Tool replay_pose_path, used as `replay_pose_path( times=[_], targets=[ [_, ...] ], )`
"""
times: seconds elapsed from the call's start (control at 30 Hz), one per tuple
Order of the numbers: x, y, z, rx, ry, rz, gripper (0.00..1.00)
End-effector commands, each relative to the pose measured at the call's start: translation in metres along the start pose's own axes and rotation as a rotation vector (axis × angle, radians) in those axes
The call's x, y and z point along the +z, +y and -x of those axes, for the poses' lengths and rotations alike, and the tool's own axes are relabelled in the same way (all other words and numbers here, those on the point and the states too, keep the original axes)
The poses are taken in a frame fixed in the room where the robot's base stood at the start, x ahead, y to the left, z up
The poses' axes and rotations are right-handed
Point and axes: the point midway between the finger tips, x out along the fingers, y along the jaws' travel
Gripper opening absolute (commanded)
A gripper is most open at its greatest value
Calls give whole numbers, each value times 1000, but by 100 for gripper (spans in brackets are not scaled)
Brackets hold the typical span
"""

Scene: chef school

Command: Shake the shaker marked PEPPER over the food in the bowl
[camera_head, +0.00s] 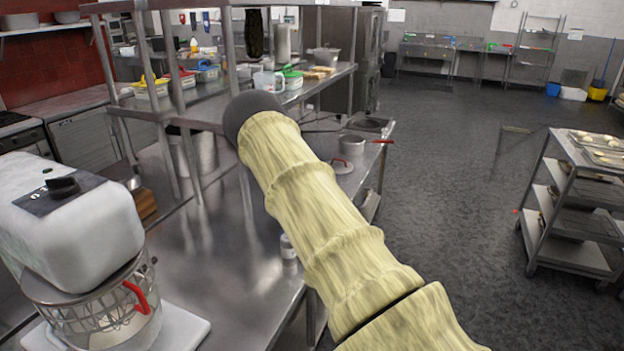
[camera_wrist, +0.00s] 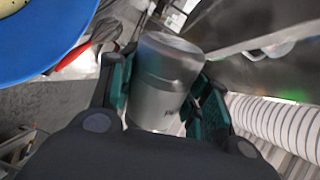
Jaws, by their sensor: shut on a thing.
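My gripper (camera_wrist: 163,88) is shut on a grey metallic shaker (camera_wrist: 166,75), with a finger on each side. Dark lettering low on the shaker is partly cut off by my gripper; I can make out only what may be its first letters. A blue round-rimmed bowl (camera_wrist: 75,52) is at the upper left of the wrist view, apart from the shaker, with something yellow inside, mostly out of frame. In the head view my arm hides the gripper, and I cannot make out the bowl. A small pale shaker (camera_head: 288,246) stands on the steel counter there.
The steel counter (camera_head: 225,285) has bare room in its middle. A white stand mixer (camera_head: 75,225) with a wire guard stands at its left. A trolley with trays (camera_head: 570,215) stands right, across open floor.

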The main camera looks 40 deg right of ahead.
Motion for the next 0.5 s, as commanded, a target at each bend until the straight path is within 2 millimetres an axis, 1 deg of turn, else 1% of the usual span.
replay_pose_path(
  times=[0.03, 0.23, 0.37, 0.5],
  targets=[
    [-2, -4, 2, 2, 5, 6, 19],
    [-4, -5, 6, 4, 14, 9, 19],
    [-3, 1, 5, 4, 14, 11, 19],
    [0, 12, 5, 5, 13, 11, 19]
  ],
)
